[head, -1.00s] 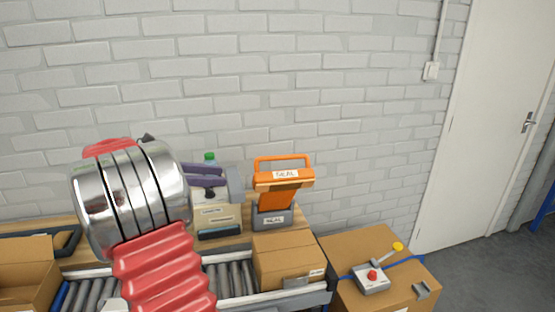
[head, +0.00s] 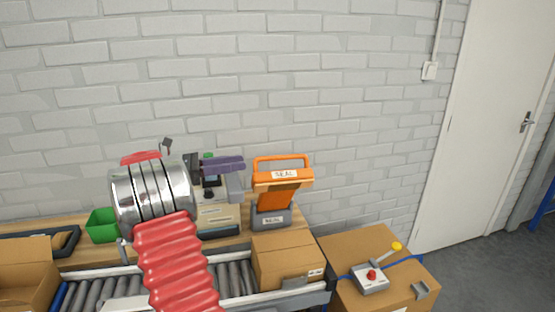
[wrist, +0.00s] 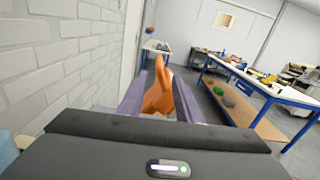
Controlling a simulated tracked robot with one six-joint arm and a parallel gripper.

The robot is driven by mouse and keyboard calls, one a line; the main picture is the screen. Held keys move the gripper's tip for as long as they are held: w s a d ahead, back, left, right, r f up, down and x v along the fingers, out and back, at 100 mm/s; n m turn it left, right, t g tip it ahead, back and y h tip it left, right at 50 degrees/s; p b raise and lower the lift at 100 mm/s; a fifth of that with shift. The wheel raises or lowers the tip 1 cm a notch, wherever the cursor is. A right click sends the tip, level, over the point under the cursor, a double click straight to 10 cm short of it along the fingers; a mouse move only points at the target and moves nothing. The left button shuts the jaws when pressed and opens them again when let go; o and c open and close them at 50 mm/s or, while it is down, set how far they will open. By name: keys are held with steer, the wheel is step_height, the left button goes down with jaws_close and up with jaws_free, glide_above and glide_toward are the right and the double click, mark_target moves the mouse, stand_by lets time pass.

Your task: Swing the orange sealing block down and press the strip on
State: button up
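The orange sealing block (head: 283,178), with a loop handle and a SEAL label, stands raised above its grey base (head: 272,218) on the wooden bench. My gripper (head: 240,164) has purple fingers and is left of the block's upper part, with a small gap in the head view. In the wrist view my gripper (wrist: 160,97) is open, with the orange sealing block (wrist: 158,98) showing between and beyond the fingers. I cannot tell its exact distance. Nothing is held. I cannot make out the strip in either view.
A closed carton (head: 287,262) sits on the roller conveyor in front of the sealer. A larger carton (head: 350,248) with a lever box (head: 370,278) stands at right. A green bin (head: 102,225) is at left. The brick wall (head: 330,100) is close behind.

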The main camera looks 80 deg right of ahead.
mark_target(278, 157)
steer(key=x, duration=1.3)
steer(key=shift+s+d, duration=0.15)
steer(key=shift+s, duration=0.1)
steer(key=shift+c, duration=0.3)
steer(key=shift+r, duration=0.1)
jaws_close()
